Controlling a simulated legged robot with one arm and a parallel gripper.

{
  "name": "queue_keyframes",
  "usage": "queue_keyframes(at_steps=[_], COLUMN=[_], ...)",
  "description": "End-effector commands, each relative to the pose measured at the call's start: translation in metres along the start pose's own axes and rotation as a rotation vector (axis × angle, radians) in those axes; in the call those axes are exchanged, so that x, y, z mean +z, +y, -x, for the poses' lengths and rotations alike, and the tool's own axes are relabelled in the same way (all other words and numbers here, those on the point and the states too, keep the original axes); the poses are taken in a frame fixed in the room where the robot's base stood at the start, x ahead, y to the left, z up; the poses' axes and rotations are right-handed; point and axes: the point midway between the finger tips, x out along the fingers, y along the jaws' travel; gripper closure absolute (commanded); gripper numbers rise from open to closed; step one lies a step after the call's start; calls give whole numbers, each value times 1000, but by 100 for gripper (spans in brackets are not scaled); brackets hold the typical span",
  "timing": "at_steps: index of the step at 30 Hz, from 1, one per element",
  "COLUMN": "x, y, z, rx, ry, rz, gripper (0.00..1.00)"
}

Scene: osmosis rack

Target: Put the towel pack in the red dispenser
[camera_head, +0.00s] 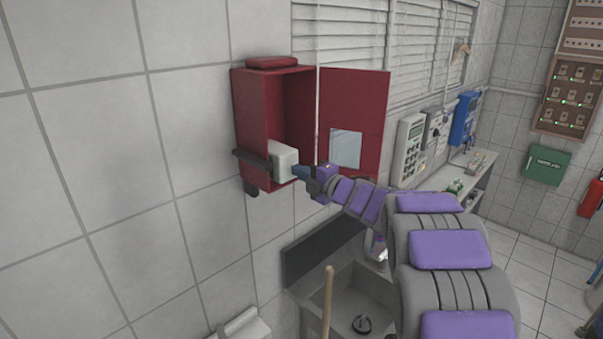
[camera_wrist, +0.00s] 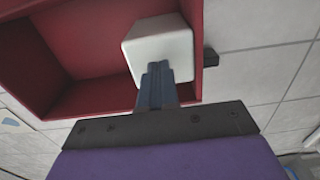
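The red dispenser (camera_head: 250,110) is mounted on the tiled wall with its door (camera_head: 355,110) swung open to the right. The white towel pack (camera_head: 284,160) sits at the bottom of the dispenser's opening, and its near end shows at the front. It also shows in the wrist view (camera_wrist: 150,42), inside the red box close to one side wall. My gripper (camera_head: 300,172) is at the near face of the pack. In the wrist view its blue fingers (camera_wrist: 158,80) are together, with their tips against or just in front of that face. The pack's far end is hidden.
A dark bar (camera_head: 252,159) crosses the dispenser's lower left side. A sink (camera_head: 350,300) with a wooden handle (camera_head: 328,300) is below. A counter (camera_head: 480,175) and wall devices (camera_head: 410,140) are to the right. The dispenser's upper interior looks empty.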

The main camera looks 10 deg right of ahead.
Motion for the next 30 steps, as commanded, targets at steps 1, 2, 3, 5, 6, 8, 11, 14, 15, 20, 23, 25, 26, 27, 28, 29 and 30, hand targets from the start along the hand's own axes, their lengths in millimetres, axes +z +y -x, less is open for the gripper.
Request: queue_keyframes(at_steps=[1,2,3,5,6,8,11,14,15,20,23,25,26,27,28,29,30], x=[0,0,0,0,0,0,0,0,0,0,0,1,1,1,1,1,0], y=[0,0,0,0,0,0,0,0,0,-1,-1,-1,-1,-1,-1,-1,-1], z=[0,0,0,0,0,0,-2,-5,-6,-12,-16,-19,-21,-23,-24,-26,-28], rx=[0,0,0,0,0,0,0,-1,-1,-1,-1,-1,-1,-1,-1,-1,-1], ry=[0,0,0,0,0,0,0,0,0,0,0,0,0,1,1,1,1], rz=[0,0,0,0,0,0,0,0,0,-1,-2,-2,-2,-2,-2,-1,0], gripper=[100,100,100,100,100,100,100,100,100,100,100,100,100,100,100,100,100])
